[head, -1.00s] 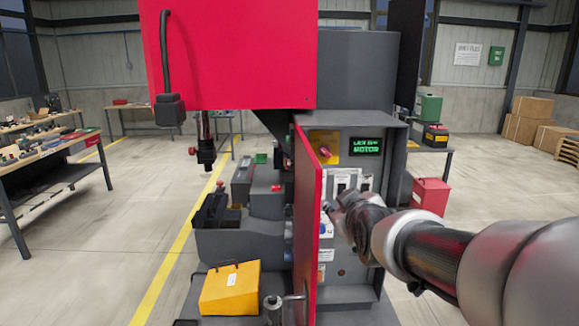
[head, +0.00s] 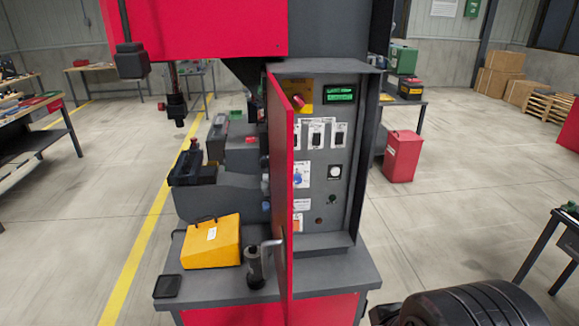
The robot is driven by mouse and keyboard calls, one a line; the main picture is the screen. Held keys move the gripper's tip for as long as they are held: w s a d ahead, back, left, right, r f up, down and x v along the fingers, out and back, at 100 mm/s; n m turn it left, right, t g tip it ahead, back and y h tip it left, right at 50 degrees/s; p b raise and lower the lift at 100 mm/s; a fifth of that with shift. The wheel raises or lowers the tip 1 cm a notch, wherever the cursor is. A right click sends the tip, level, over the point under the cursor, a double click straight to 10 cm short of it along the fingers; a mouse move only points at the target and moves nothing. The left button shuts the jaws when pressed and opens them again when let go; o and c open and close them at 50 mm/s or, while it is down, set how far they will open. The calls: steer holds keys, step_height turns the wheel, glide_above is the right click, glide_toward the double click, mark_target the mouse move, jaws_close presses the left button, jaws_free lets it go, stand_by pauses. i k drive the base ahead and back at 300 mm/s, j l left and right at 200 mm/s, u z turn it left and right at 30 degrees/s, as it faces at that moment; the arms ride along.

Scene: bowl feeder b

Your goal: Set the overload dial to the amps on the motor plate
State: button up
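The control panel (head: 345,215) stands in an open grey cabinet in the middle of the head view. A round white dial (head: 335,171) on a dark square sits right of centre on it; it may be the overload dial, but its setting is too small to read. A small green-lettered display (head: 340,93) is at the top, its text unreadable. I cannot pick out a motor plate with readable amps. My gripper is out of view; only a dark part of my arm shows at the lower right, apart from the panel.
The red cabinet door (head: 281,200) stands open along the panel's left side. A red rotary switch (head: 298,101) on yellow and several white-labelled modules (head: 316,135) share the panel. A yellow box (head: 211,243) sits on the machine base.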

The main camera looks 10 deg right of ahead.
mark_target(298, 177)
steer(key=i+l+u, duration=0.1)
steer(key=l+u, duration=0.15)
steer(key=l, duration=0.2)
steer(key=i+l+u, duration=0.1)
steer(key=l+u, duration=0.15)
steer(key=l, duration=0.25)
steer(key=k+l+u, duration=0.1)
steer(key=k+l, duration=0.1)
steer(key=l, duration=0.05)
